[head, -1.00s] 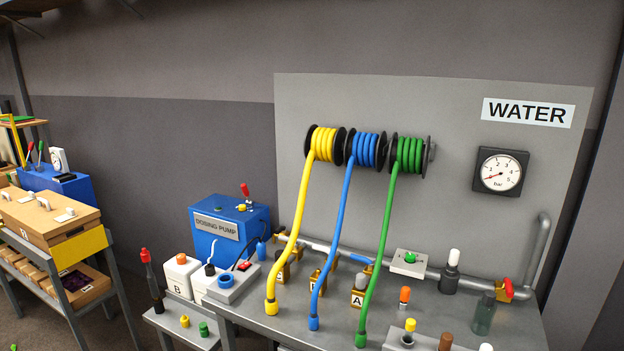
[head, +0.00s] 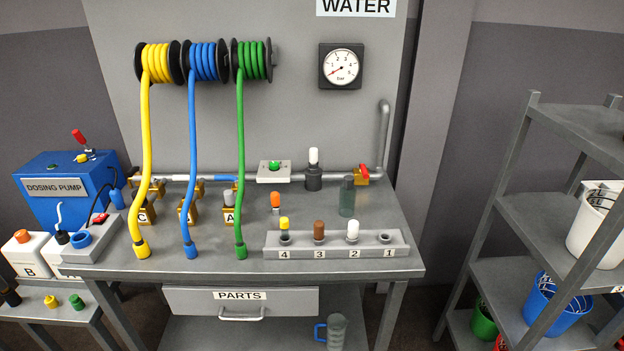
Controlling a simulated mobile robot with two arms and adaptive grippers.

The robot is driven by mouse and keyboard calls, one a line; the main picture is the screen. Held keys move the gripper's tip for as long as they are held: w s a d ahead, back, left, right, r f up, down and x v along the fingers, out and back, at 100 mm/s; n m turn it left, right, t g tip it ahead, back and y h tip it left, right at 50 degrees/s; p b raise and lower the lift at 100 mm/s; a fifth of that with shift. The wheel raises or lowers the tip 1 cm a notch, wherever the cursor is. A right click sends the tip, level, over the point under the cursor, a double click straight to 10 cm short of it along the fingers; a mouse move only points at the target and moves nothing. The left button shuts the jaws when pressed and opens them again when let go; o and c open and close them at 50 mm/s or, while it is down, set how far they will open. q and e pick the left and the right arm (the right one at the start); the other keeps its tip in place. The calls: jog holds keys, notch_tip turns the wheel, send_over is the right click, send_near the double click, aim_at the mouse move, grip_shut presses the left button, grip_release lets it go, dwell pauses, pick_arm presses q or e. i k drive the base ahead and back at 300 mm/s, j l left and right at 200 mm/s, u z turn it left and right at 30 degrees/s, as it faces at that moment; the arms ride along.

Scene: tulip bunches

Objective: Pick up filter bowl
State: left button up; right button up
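A see-through grey-green cylinder (head: 347,197), which looks like the filter bowl, stands upright on the grey workbench (head: 190,262) toward the back right. To its left, a dark fitting with a white top (head: 314,172) stands near the pipe. The cylinder is apart from the numbered rack (head: 336,243) in front of it. Neither of my grippers is in the head view, so nothing is seen near the cylinder.
Yellow, blue and green hoses hang onto the bench's left half. A red-handled valve (head: 364,175) sits behind the cylinder. A clear jug (head: 337,332) is below the bench. A grey shelf (head: 540,210) with buckets (head: 553,306) stands at right.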

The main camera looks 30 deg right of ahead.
aim_at(348, 190)
jog(key=i+l, duration=0.1)
jog(key=l, duration=0.35)
jog(key=i+l+u, duration=0.15)
jog(key=l, duration=0.75)
jog(key=i+u, duration=0.05)
